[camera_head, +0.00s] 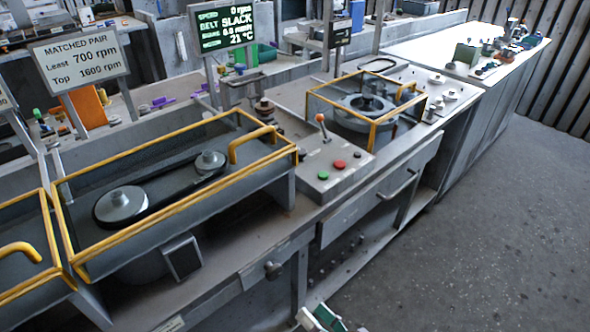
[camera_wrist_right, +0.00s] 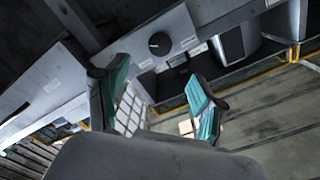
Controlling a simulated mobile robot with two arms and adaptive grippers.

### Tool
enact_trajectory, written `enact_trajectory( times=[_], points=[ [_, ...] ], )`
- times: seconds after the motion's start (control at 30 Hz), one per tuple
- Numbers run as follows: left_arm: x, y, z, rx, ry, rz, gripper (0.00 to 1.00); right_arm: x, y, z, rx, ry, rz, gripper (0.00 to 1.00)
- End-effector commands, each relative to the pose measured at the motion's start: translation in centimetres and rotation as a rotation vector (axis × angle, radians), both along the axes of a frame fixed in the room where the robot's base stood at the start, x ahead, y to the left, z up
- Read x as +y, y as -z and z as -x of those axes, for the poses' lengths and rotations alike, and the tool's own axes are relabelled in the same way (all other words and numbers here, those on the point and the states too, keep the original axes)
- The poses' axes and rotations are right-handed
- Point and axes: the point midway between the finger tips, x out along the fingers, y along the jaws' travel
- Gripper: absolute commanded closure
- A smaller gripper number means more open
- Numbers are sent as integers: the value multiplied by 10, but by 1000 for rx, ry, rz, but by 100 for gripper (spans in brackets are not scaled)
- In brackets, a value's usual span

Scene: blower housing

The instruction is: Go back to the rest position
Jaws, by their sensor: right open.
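My right gripper (camera_head: 320,318) shows only in part at the bottom edge of the head view, low in front of the bench. In the right wrist view the right gripper (camera_wrist_right: 160,92) has its two green-padded fingers spread apart with nothing between them. The bench front with a dark round knob (camera_wrist_right: 160,43) lies beyond the fingers, apart from them. The same knob (camera_head: 272,269) shows in the head view, up and left of the gripper. My left gripper is in neither view.
A yellow-framed guard (camera_head: 175,150) covers two pulleys and a belt. A second guard (camera_head: 367,105) covers a round housing. A control box (camera_head: 330,170) has a lever and red and green buttons. A drawer (camera_head: 385,190) is in the bench front. The floor (camera_head: 480,240) at right is clear.

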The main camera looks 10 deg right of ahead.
Motion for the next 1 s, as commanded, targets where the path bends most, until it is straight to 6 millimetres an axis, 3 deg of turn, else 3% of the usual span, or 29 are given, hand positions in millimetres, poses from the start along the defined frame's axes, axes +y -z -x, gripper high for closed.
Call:
enact_trajectory(
  times=[0.13,0.23,0.37,0.4,0.53,0.67,0.8,0.9,1.0],
  points=[
    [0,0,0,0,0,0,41,-3,12,-3,7,9,31,31],
    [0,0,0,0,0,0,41,-14,48,-10,34,33,125,31],
    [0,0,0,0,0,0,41,-45,131,-15,116,74,338,31],
    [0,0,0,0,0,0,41,-57,160,-13,152,84,410,31],
    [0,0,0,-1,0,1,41,-96,249,10,291,93,630,31],
    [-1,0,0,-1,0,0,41,-130,330,58,464,63,820,31],
    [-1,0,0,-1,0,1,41,-155,399,135,668,-17,984,31],
    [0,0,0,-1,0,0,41,-161,432,193,800,-94,1065,31],
    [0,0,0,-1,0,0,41,-162,451,241,899,-166,1115,31]
  ],
)
